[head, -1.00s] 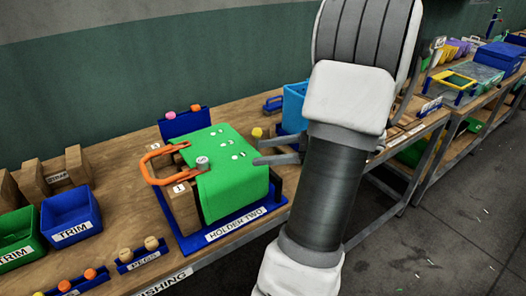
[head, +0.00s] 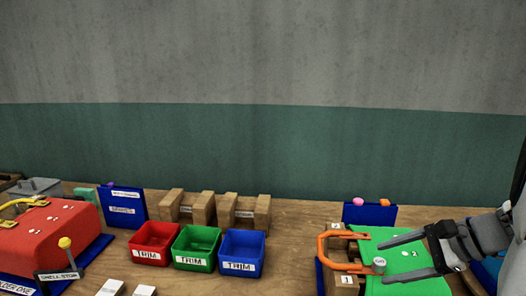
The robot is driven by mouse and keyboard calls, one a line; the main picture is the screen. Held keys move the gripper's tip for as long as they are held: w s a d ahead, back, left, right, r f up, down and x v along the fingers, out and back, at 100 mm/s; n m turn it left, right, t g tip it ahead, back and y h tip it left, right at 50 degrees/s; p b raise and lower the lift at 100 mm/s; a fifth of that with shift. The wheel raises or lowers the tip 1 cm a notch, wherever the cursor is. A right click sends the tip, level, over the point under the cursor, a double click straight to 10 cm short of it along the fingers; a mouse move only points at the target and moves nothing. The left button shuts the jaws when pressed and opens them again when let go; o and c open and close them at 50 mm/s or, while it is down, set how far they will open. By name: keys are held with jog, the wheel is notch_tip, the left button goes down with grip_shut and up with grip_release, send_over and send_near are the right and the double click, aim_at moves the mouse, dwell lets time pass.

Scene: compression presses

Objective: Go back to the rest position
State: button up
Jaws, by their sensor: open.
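My gripper (head: 412,255) is at the right of the head view, its two dark fingers spread apart and pointing left. It is open, and nothing shows between the fingers. The fingers appear in front of or over the green cloth-covered block (head: 370,245) of the right-hand holder; I cannot tell the gap. An orange handle (head: 325,247) and a grey round knob (head: 379,265) are at that block's left side. Most of my arm is outside the right edge of the view.
Red (head: 154,258), green (head: 194,265) and blue (head: 241,268) TRIM bins stand mid-bench. Wooden blocks (head: 203,208) stand behind them. A red-covered holder (head: 45,240) with a yellow-knobbed lever (head: 66,244) is at left. A blue panel (head: 370,214) stands behind the green block. Bare bench (head: 298,225) shows between bins and green block.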

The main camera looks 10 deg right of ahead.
jog(key=a+r+n+g+h, duration=0.25)
jog(key=a+r+n, duration=0.35)
jog(key=a+n, duration=0.55)
jog(key=s+a+f+n+t+h, duration=0.1)
jog(key=s+a+n+h, duration=0.1)
jog(key=s+n, duration=0.2)
jog(key=s+a+f+n+h+b, duration=0.1)
jog(key=s+a+f+n+h, duration=0.1)
jog(key=s, duration=0.4)
jog(key=shift+a+f+n+t+h, duration=0.35)
jog(key=shift+a+n+h, duration=0.1)
jog(key=shift+a+n, duration=0.35)
jog(key=shift+s+d, duration=0.1)
jog(key=shift+d, duration=0.05)
